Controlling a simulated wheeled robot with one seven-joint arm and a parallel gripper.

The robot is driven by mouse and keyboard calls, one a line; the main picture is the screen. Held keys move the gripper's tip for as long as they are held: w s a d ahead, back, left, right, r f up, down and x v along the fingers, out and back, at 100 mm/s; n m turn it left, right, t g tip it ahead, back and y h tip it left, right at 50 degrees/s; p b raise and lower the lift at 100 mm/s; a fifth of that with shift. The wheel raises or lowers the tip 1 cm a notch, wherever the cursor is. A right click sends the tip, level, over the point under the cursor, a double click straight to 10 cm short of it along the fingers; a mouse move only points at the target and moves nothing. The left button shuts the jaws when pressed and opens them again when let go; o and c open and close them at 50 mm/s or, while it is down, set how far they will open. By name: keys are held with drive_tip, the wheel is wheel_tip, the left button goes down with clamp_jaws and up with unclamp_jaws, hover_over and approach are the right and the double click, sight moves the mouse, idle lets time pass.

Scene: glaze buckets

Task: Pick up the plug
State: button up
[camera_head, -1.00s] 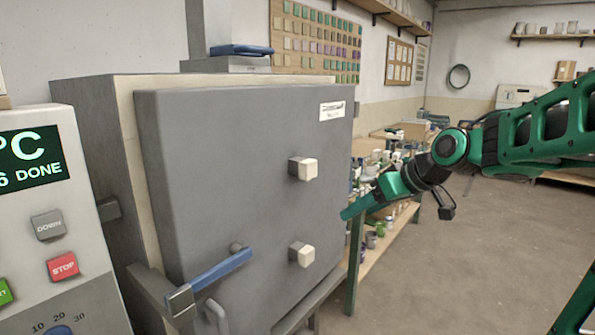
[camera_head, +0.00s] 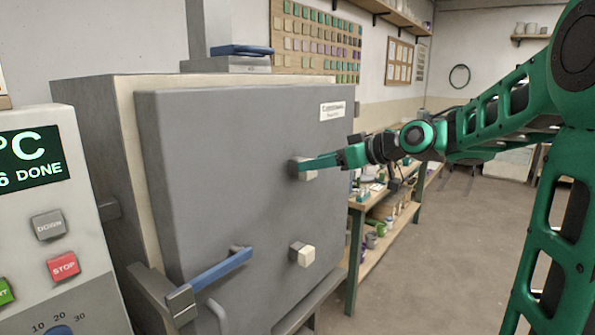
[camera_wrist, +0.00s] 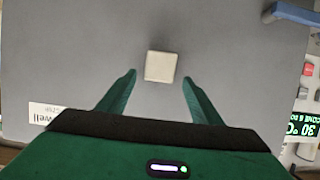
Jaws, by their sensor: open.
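Two pale, square-ended plugs stick out of the grey kiln door (camera_head: 230,190). The upper plug (camera_head: 309,175) is partly hidden behind my gripper (camera_head: 300,164) in the head view. The lower plug (camera_head: 303,255) is in full view below it. In the wrist view one plug (camera_wrist: 160,66) sits a little beyond the fingertips, roughly centred between them. My gripper also shows in the wrist view (camera_wrist: 160,76), with its two green fingers spread apart and nothing held between them.
A blue-handled latch (camera_head: 220,270) juts from the lower left of the door. A control panel (camera_head: 50,220) stands at the left. A workbench (camera_head: 385,200) with pots is behind my arm. The floor (camera_head: 440,260) at the right is open.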

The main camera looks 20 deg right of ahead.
drive_tip(key=x, duration=0.5)
drive_tip(key=shift+f, duration=0.1)
drive_tip(key=shift+d, duration=0.1)
drive_tip(key=c, duration=1.2)
drive_tip(key=shift+s+d, duration=0.3)
drive_tip(key=shift+s, duration=0.15)
drive_tip(key=s+d, duration=0.3)
drive_tip(key=s, duration=0.1)
drive_tip(key=s+d, duration=0.3)
drive_tip(key=s, duration=0.2)
drive_tip(key=s+d, duration=0.3)
drive_tip(key=s, duration=0.2)
drive_tip(key=shift+d, duration=0.25)
drive_tip(key=shift+s+d, duration=0.1)
drive_tip(key=shift+s+d, duration=0.75)
drive_tip(key=shift+s, duration=0.4)
drive_tip(key=shift+s+d, duration=0.8)
drive_tip(key=shift+s, duration=0.3)
drive_tip(key=shift+s+d, duration=0.75)
drive_tip(key=shift+s, duration=0.4)
